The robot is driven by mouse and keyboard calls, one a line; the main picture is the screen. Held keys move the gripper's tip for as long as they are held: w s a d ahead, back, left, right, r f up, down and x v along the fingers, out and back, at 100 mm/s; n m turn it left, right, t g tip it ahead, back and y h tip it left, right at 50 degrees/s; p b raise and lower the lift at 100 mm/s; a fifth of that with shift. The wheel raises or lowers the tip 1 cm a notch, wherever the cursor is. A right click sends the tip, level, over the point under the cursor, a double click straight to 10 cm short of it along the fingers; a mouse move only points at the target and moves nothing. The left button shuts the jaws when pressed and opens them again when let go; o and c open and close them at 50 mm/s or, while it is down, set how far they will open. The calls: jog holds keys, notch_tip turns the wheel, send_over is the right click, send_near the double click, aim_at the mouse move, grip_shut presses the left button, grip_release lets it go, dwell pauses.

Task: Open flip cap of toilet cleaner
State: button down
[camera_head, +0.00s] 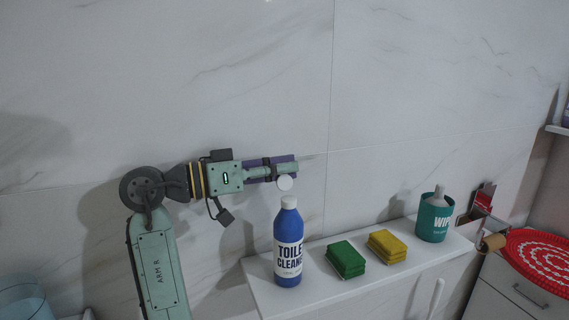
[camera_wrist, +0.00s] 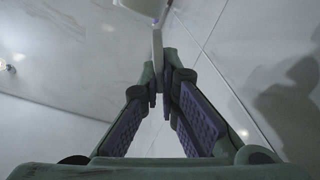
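The blue toilet cleaner bottle (camera_head: 289,249) stands upright on the white ledge, its label facing the head camera. The bottle is not recognisable there.
A green sponge (camera_head: 346,259), a yellow sponge (camera_head: 387,246) and a teal wipes canister (camera_head: 434,217) stand right of the bottle on the ledge (camera_head: 325,290). A red patterned mat (camera_head: 540,260) lies far right. The marble wall is close behind; the space above the sponges is clear.

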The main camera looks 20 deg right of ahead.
jog(key=shift+w+f+n, duration=0.1)
jog(key=shift+w+n, duration=0.05)
jog(key=shift+n, duration=0.35)
jog(key=c, duration=2.3)
grip_release()
jog(key=shift+o, duration=1.1)
jog(key=a, duration=1.2)
jog(key=shift+s, duration=0.2)
